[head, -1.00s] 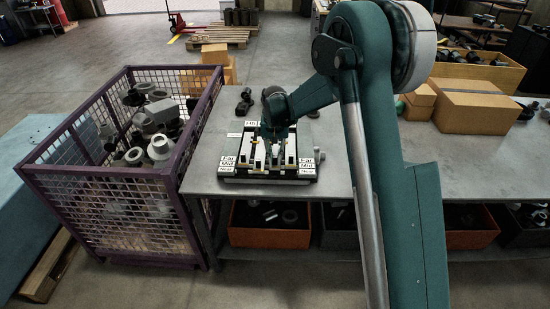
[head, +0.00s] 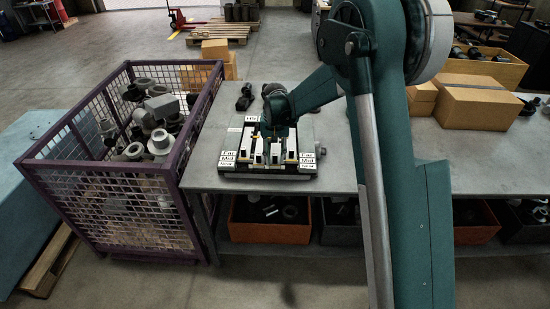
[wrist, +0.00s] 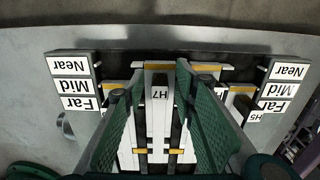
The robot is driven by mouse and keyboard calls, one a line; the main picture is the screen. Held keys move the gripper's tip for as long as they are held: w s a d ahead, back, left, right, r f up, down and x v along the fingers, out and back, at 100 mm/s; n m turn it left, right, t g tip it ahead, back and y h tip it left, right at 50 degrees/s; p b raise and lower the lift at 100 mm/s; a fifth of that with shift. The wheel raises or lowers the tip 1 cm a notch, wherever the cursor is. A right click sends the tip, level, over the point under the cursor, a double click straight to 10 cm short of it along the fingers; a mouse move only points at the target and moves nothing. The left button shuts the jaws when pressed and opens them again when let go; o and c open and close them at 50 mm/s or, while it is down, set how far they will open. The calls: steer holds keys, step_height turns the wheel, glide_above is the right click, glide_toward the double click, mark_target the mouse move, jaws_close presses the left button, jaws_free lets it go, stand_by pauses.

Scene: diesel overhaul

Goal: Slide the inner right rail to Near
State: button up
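The rail fixture (head: 226,168) sits on the grey bench, with Far, Mid and Near labels on both sides. In the wrist view it shows upside down, with Near at the top (wrist: 290,70). The inner right rail (wrist: 158,110) is white with a yellow stripe and an H7 tag. Its striped end is about level with the Near labels. The inner left rail (wrist: 207,68) reaches a similar level. My gripper (wrist: 160,68) is open, with one green finger on each side of the H7 rail. Gaps show between fingers and rail; contact is not clear. In the head view my arm hides the far part.
The outer rails (wrist: 238,88) end farther back than the inner ones. Dark parts (head: 244,97) lie behind the fixture. A purple mesh bin (head: 110,170) stands left of the bench. Cardboard boxes (head: 478,108) stand at right. The bench front (head: 335,178) beside the fixture is clear.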

steer(key=shift+r, duration=0.15)
step_height(320, 180, up, 12)
stand_by(0.7)
steer(key=shift+d, duration=0.1)
stand_by(0.4)
steer(key=s+d+r+t+b, duration=0.2)
steer(key=s+d+r, duration=0.3)
steer(key=s+d, duration=0.4)
steer(key=s+d+r+t+b, duration=0.1)
steer(key=s+d+r+b, duration=0.1)
steer(key=s+d+r, duration=0.65)
steer(key=s+d+f+t+b, duration=0.1)
steer(key=s+d+f, duration=0.1)
steer(key=s, duration=0.6)
steer(key=s+d+f+t+b, duration=0.1)
steer(key=s+d+f+b, duration=0.1)
steer(key=s+f, duration=0.3)
steer(key=s+d+f+t+b, duration=0.2)
steer(key=s+d+f, duration=0.1)
steer(key=s, duration=0.9)
steer(key=shift+s+d+f, duration=0.35)
steer(key=shift+d+f, duration=0.05)
steer(key=shift+f, duration=0.2)
